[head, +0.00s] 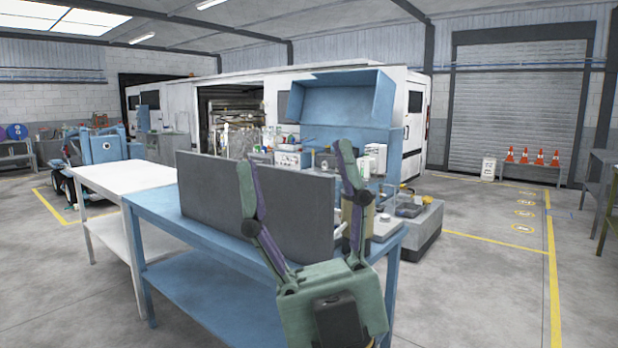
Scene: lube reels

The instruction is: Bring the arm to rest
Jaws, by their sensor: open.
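My gripper (296,172) is in the middle of the head view, its green and purple fingers pointing up and spread wide apart. Nothing is between the fingertips. Behind it stands a dark grey upright panel (215,200) on a blue table (158,205). The gripper's body covers part of the blue table's right end, and its right finger partly hides a yellowish cylinder (368,222) there.
A white table (105,180) adjoins the blue table on the left. A blue open bin (345,97) and small equipment stand behind the panel. A white van-like enclosure (410,100) is farther back. Orange cones (525,156) stand far right. The floor (490,285) at right is clear.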

